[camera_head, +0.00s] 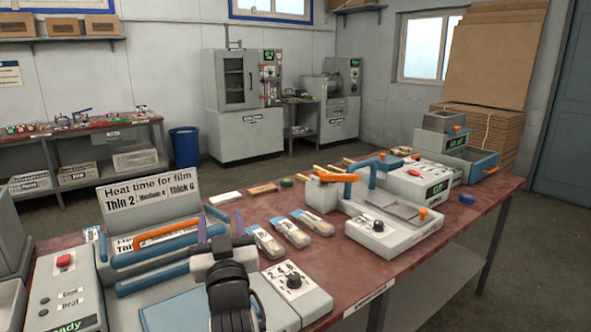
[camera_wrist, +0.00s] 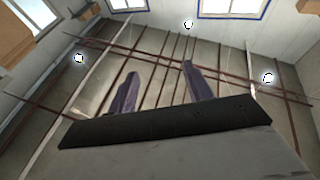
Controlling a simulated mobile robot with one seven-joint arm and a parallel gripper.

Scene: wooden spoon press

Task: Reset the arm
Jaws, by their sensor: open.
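My gripper (camera_head: 219,219) is raised above the front of the red workbench, in front of the film sealer with blue bars. Its two purple fingers point up and stand apart, with nothing between them. In the wrist view my gripper (camera_wrist: 160,71) is open and empty, with the ceiling beams and upper walls behind it. My wrist and gripper hide part of the sealer (camera_head: 165,255) in the head view.
The red workbench (camera_head: 345,283) carries a grey press (camera_head: 395,233) with an orange handle, several film packets (camera_head: 290,232), a heat-time sign (camera_head: 150,193) and a control box (camera_head: 68,295) at left. A blue bin (camera_head: 185,141) stands behind. The air around my gripper looks clear.

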